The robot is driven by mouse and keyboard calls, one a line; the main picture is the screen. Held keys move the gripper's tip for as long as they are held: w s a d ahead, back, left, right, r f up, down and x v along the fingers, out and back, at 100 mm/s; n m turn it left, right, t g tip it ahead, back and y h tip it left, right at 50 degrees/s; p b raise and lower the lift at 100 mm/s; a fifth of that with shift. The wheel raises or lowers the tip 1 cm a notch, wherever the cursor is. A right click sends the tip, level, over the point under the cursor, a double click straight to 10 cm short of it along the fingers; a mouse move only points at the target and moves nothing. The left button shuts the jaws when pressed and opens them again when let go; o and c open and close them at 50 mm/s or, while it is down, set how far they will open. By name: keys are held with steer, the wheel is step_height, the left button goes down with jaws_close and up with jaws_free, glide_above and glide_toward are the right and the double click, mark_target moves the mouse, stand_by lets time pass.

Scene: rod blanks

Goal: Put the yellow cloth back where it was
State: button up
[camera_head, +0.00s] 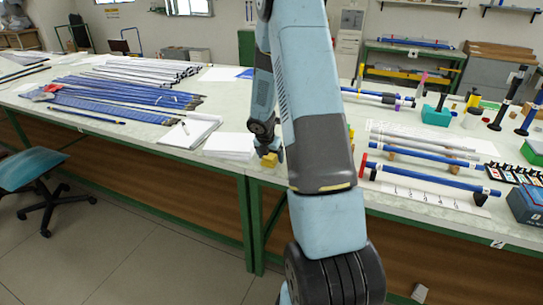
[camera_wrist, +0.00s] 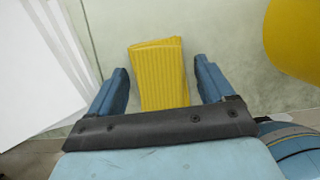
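The yellow cloth (camera_wrist: 160,72) is folded into a ribbed pad and lies on the pale worktop in the wrist view. My gripper (camera_wrist: 161,66) is open over it, one finger on each side, with a gap between each finger and the cloth. The cloth's near end is hidden behind my gripper's dark crossbar. In the head view a small yellow piece (camera_head: 269,160), apparently this cloth, shows at the worktop's front edge beside my gripper (camera_head: 272,152), partly hidden by my arm.
White paper sheets (camera_head: 229,146) lie just left of the cloth. A larger yellow object (camera_wrist: 298,38) is close on the right in the wrist view. Blue rods (camera_head: 110,98) lie left on the worktop. Racked rods (camera_head: 430,178) stand right. A blue chair (camera_head: 35,170) stands in front.

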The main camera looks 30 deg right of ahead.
steer(key=shift+o, duration=0.2)
steer(key=shift+r, duration=0.1)
steer(key=s+a+r+m, duration=0.2)
steer(key=s+a+r, duration=0.1)
steer(key=r, duration=0.4)
steer(key=s+a+r+m, duration=0.2)
steer(key=s+r+m, duration=0.1)
steer(key=r, duration=0.4)
steer(key=s+a+r+m, duration=0.2)
steer(key=s+a+r, duration=0.1)
steer(key=r, duration=0.4)
steer(key=s+a+r+m+t+y, duration=0.1)
steer(key=s+a+r+m, duration=0.3)
steer(key=s+m, duration=0.2)
steer(key=s+a+r+m+t+y, duration=0.1)
steer(key=s+a+r+m, duration=0.3)
steer(key=s, duration=0.6)
steer(key=s+a+r+m+y, duration=0.1)
steer(key=s+a+r+m, duration=0.3)
steer(key=s+m, duration=0.4)
steer(key=shift+s+a+r+m+t, duration=0.25)
steer(key=shift+s+r+m+t, duration=0.05)
steer(key=shift+s+r+t, duration=0.15)
